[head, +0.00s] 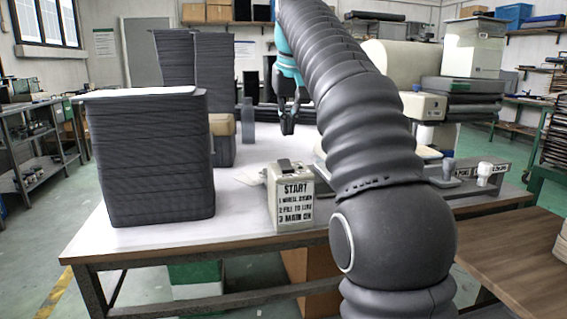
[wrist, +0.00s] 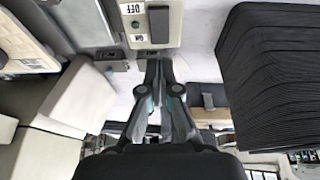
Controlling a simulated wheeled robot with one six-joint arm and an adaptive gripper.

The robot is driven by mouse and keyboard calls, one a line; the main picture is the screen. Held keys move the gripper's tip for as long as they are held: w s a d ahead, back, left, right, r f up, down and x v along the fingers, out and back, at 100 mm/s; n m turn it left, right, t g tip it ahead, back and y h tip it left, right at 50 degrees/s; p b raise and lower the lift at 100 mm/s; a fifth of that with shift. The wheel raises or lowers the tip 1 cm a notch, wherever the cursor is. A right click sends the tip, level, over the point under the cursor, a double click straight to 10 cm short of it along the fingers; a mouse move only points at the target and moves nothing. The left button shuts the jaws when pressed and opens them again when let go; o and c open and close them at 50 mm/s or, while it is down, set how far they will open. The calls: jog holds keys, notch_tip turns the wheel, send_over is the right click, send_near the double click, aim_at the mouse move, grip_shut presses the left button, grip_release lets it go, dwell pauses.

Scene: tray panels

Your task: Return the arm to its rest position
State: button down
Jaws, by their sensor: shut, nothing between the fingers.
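My gripper (head: 288,122) hangs over the work table (head: 240,222), pointing down, behind the grey box marked START (head: 293,203). My arm rises in front of the table and bends over to it, hiding part of the table's middle. In the wrist view my gripper (wrist: 160,66) has its dark fingers drawn together with nothing between them. A box marked OFF (wrist: 145,30) shows beyond the fingertips. Whether the fingertips touch anything is hard to tell; I see no contact.
A tall black ribbed stack (head: 150,160) with a white top stands on the table's left; it also shows in the wrist view (wrist: 270,75). White knobs (head: 484,174) stand on the right. A brown wooden surface (head: 515,255) lies at the right front. Some table around the START box is clear.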

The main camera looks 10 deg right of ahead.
jog(key=shift+s, duration=0.15)
jog(key=shift+s+f, duration=0.1)
jog(key=shift+s, duration=0.2)
jog(key=s+f+t, duration=0.1)
jog(key=s+f, duration=2.8)
jog(key=f, duration=0.1)
jog(key=shift+a+t, duration=0.15)
jog(key=shift+t, duration=0.15)
